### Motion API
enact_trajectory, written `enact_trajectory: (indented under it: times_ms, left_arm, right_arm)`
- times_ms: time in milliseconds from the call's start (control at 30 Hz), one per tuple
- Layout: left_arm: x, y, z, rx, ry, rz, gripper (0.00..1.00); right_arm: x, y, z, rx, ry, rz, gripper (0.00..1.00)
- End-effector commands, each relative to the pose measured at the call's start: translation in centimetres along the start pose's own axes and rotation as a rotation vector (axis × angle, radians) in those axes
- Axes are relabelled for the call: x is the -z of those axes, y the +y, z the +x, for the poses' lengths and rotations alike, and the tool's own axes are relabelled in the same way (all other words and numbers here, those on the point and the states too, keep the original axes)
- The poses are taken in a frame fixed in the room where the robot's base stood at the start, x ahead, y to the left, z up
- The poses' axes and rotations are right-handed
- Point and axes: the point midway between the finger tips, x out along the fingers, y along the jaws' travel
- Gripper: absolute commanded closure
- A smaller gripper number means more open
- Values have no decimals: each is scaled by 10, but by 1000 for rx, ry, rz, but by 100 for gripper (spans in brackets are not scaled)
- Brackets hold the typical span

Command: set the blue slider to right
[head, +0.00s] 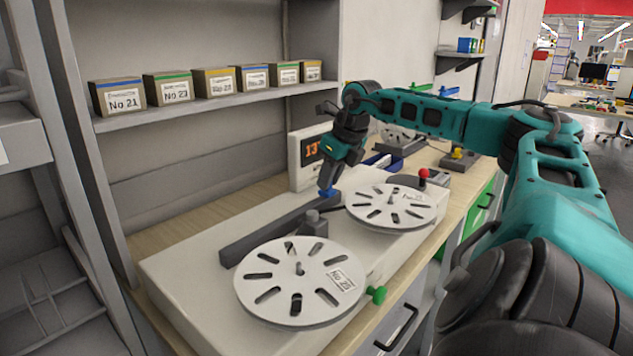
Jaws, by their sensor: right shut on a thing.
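The blue slider (326,192) is a small blue knob at the right end of a dark grey rail (270,229). The rail lies on top of a pale feeder unit (185,267). My right gripper (327,185) points down at the slider and is shut on it, covering part of it. My left gripper is not in view.
Two white slotted discs (265,272) (365,208) sit on the feeder, in front of and right of the rail. A display box (304,169) stands behind. A red-knobbed lever (423,173) is at right. Labelled boxes (118,97) line the shelf above.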

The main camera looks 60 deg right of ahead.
Motion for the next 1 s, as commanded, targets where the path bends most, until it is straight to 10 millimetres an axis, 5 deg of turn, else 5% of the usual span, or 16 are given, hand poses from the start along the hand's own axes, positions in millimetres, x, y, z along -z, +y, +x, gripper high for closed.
enact_trajectory:
  times_ms: [433, 467, 700, 1000]
  left_arm:
    - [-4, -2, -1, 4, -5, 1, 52]
    - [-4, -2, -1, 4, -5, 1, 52]
    - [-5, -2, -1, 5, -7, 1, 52]
    - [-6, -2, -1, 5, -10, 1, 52]
  right_arm:
    - [0, -7, -1, 7, 1, 1, 100]
    - [0, -8, -1, 8, 1, 1, 76]
    - [0, -6, 0, 5, 1, 0, 53]
    - [0, -6, -3, 2, 1, 0, 53]
